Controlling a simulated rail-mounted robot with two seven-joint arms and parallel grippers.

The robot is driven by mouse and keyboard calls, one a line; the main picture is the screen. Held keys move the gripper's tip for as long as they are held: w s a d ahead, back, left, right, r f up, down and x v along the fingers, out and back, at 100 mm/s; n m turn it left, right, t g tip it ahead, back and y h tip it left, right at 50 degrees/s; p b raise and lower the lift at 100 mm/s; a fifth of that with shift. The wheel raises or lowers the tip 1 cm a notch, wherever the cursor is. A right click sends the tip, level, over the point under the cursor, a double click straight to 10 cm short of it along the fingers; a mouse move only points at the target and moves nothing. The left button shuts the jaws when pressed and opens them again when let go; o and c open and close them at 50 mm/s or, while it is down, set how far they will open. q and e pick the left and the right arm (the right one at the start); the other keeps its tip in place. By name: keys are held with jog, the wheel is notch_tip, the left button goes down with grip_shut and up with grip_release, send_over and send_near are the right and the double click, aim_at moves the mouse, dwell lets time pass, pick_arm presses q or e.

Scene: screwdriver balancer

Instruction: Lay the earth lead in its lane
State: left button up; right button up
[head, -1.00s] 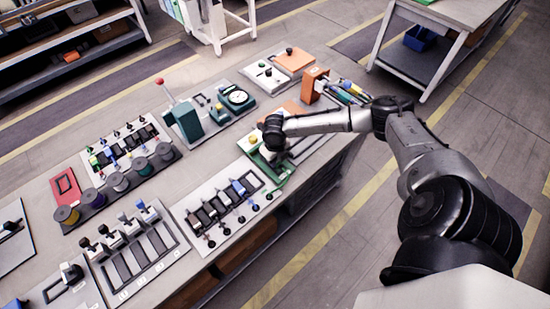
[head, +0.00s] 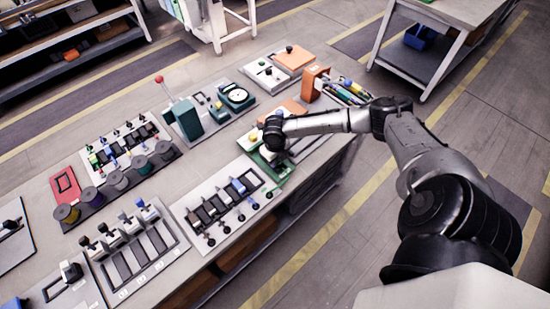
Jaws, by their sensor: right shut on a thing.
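A second white board with several dark lanes (head: 150,254) lies further left. I cannot tell which lane is the earth lead's. My left gripper is not in view.
Spools in a dark rack (head: 118,181), a red tray (head: 65,185) and a teal machine with a red-knobbed lever (head: 186,121) stand behind the boards. An orange block (head: 315,83) and a holder of coloured tools (head: 346,92) are near my right forearm. The floor at right is clear.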

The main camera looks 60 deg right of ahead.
dwell(0.3)
jog(key=o, duration=1)
jog(key=shift+c, duration=0.2)
jog(key=shift+r, duration=0.45)
notch_tip(320, 180, up, 13)
jog(key=p, duration=0.2)
